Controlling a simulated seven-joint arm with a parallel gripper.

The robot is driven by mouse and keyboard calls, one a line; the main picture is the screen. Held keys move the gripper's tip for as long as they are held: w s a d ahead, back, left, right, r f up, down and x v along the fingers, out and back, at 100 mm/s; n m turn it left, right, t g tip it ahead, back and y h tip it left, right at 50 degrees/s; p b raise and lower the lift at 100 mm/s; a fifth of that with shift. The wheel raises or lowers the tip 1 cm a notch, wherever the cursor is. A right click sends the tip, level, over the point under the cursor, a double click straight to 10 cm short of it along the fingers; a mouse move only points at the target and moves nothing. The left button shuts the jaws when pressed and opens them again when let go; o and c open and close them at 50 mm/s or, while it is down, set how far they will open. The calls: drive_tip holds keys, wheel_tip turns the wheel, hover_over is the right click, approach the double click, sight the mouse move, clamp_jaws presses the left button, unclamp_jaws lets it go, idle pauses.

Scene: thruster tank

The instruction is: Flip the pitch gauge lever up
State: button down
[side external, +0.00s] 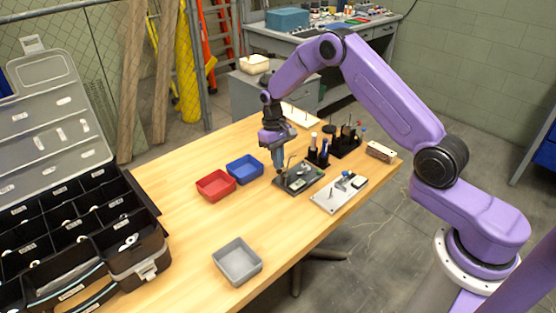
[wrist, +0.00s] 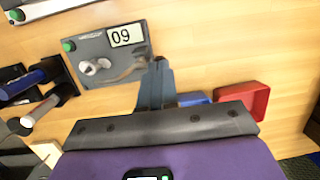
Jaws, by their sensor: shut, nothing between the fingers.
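A dark grey gauge box (side external: 300,178) sits on the wooden table under my gripper. In the wrist view this box (wrist: 98,40) shows a display (wrist: 125,35) with two digits, a green button (wrist: 68,45) and a metal knob-like part (wrist: 92,67). A thin, blurred rod-like shape (wrist: 128,72) lies between that part and my fingertips; I cannot tell whether it is the lever. My gripper (side external: 279,168) points down, shut and empty, at the box's left edge. It also shows in the wrist view (wrist: 157,70). The box's label is too small to read, and contact is unclear.
A lighter panel (side external: 339,194) stands to the right of the box. Black holders with upright tools (side external: 318,152) are behind it. Blue (side external: 245,169) and red (side external: 215,186) bins are left, a grey bin (side external: 237,262) in front. The front middle of the table is clear.

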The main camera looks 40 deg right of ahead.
drive_tip(key=shift+a+h, duration=0.2)
drive_tip(key=shift+h, duration=0.1)
drive_tip(key=shift+a+f+h, duration=0.1)
drive_tip(key=shift+a+h, duration=0.1)
drive_tip(key=shift+h, duration=0.1)
drive_tip(key=shift+a+f+h, duration=1)
drive_tip(key=shift+a, duration=0.3)
drive_tip(key=shift+a+f, duration=0.1)
drive_tip(key=shift+d+r, duration=0.3)
drive_tip(key=shift+d, duration=0.5)
